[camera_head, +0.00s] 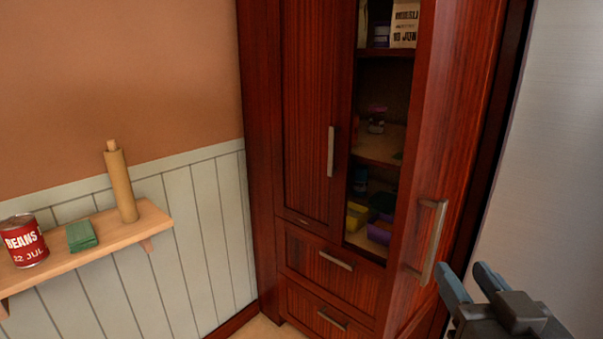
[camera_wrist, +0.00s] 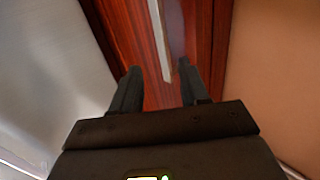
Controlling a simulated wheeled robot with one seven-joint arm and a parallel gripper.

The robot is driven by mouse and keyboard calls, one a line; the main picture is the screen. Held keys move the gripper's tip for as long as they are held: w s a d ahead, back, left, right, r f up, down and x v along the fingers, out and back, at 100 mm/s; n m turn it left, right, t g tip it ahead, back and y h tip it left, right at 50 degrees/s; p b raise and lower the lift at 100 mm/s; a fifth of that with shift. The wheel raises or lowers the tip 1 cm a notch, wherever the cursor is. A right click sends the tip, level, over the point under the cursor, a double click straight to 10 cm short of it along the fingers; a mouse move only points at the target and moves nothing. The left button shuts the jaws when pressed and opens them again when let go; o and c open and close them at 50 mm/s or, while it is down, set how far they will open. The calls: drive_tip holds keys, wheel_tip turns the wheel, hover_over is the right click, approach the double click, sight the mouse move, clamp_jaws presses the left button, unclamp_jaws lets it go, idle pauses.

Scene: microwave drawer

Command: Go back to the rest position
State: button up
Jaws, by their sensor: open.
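My gripper (camera_head: 470,278) is at the lower right of the head view, its two fingers apart with nothing between them. It is close to the long metal handle (camera_head: 434,240) of the open right door (camera_head: 455,130) of a dark red wooden cabinet. In the wrist view my gripper (camera_wrist: 158,80) points at the door (camera_wrist: 135,40), and the handle (camera_wrist: 158,35) shows ahead between the fingers. Whether a finger touches the handle I cannot tell, but the fingers are not closed around it.
The left cabinet door (camera_head: 305,120) and the drawers (camera_head: 325,270) below are shut. Boxes and small items stand on the inner shelves (camera_head: 380,147). A wall shelf (camera_head: 120,232) at left holds a beans can (camera_head: 24,241), a green block (camera_head: 81,236) and a rolling pin (camera_head: 121,185).

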drive_tip(key=s+a+f+g+y, duration=0.1)
drive_tip(key=s+a+f+g, duration=0.1)
drive_tip(key=s+f, duration=1.15)
drive_tip(key=s+n+g, duration=0.1)
drive_tip(key=s, duration=1.8)
drive_tip(key=shift+y, duration=0.4)
